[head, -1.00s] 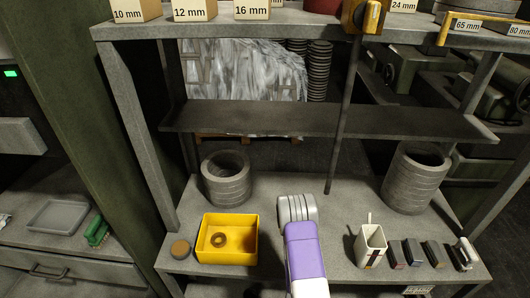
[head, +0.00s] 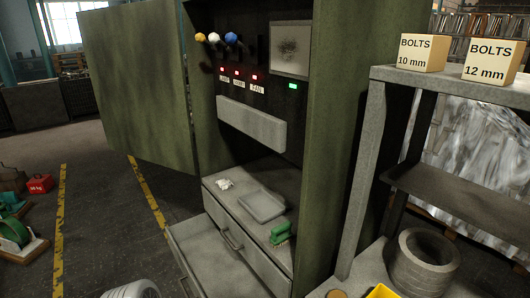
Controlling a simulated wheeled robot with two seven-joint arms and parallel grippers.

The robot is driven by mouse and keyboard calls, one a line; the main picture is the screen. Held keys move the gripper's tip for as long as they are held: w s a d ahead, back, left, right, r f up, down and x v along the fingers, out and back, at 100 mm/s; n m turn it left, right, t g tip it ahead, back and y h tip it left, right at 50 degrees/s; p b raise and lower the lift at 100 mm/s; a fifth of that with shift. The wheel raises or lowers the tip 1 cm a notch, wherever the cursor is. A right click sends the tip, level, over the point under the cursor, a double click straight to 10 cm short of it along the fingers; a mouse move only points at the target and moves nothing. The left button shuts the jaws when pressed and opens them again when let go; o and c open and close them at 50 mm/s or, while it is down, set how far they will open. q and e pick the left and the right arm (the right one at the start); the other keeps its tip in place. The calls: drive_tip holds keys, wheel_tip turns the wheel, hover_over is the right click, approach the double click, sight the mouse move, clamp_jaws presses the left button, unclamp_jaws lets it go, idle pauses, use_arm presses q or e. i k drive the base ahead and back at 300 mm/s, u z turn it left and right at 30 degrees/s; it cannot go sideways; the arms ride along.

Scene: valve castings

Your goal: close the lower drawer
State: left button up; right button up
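The lower drawer (head: 207,262) of the grey cabinet unit is pulled out, and its inside shows as a pale, empty-looking tray at the bottom of the view. Its front is partly cut off by the lower edge. The upper drawer (head: 262,262) above it is shut and has a bar handle (head: 231,240). A rounded grey part of my own arm shows at the bottom edge, left of the open drawer. Neither of my grippers is in view.
On the cabinet top lie a grey tray (head: 262,207), a green brush (head: 281,232) and a crumpled white scrap (head: 225,184). A green cabinet door (head: 140,90) stands open at left. A shelf rack (head: 363,180) is at right.

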sight(211, 268)
drive_tip(key=u, duration=1.9)
drive_tip(key=i, duration=0.9)
drive_tip(key=z, duration=2.2)
